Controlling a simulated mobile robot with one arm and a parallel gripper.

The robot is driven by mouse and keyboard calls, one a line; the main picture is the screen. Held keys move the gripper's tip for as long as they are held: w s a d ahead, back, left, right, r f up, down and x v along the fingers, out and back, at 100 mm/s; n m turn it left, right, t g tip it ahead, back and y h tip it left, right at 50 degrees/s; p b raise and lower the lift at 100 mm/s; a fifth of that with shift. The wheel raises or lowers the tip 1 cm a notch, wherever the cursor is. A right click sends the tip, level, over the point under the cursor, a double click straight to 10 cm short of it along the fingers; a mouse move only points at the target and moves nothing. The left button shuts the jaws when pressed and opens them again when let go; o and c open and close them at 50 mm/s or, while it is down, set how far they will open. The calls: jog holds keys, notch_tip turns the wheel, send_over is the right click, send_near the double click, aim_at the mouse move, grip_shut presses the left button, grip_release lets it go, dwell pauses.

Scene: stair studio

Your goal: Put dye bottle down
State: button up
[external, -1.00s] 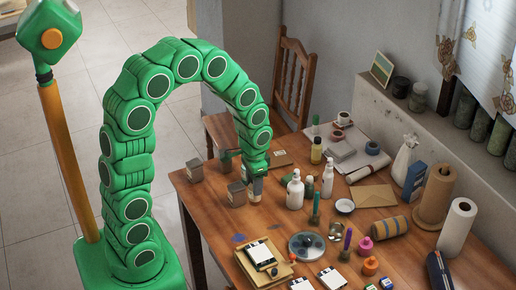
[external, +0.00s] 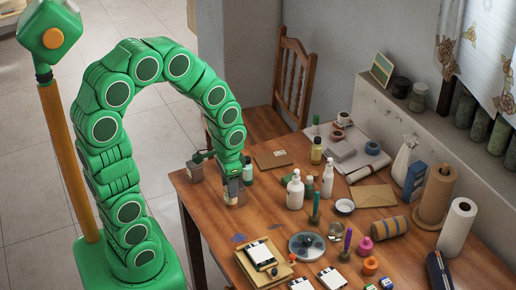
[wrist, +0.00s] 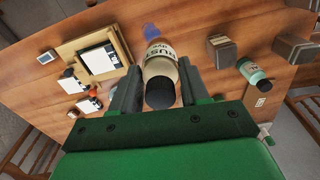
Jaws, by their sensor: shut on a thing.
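My gripper (wrist: 160,98) is shut on a beige bottle (wrist: 159,66) with a black cap and printed lettering, in the wrist view. The bottle sits between the two dark fingers, its cap toward the camera. In the external view my gripper (external: 231,170) is low over the left end of the wooden table (external: 222,227). The held bottle is hard to make out there. I cannot tell whether its base touches the table.
Grey tins (external: 234,194) (external: 195,171) stand near my gripper. A mint bottle with a dark cap (wrist: 250,71) shows between two grey blocks in the wrist view. White bottles (external: 295,191) stand to the right.

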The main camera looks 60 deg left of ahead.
jog(key=w+a+r+n, duration=0.1)
jog(key=w+a+n, duration=0.2)
jog(key=w+a, duration=1.75)
jog(key=shift+w+a+f, duration=1.05)
jog(key=shift+w+f, duration=0.85)
jog(key=shift+f, duration=0.25)
jog(key=shift+w+a+f, duration=1.1)
jog(key=shift+w+f, duration=0.8)
jog(key=shift+f, duration=0.25)
jog(key=shift+w+a+f, duration=1.05)
jog(key=shift+w+f, duration=0.85)
jog(key=shift+f, duration=0.25)
jog(key=o, duration=1.2)
jog(key=shift+f, duration=0.1)
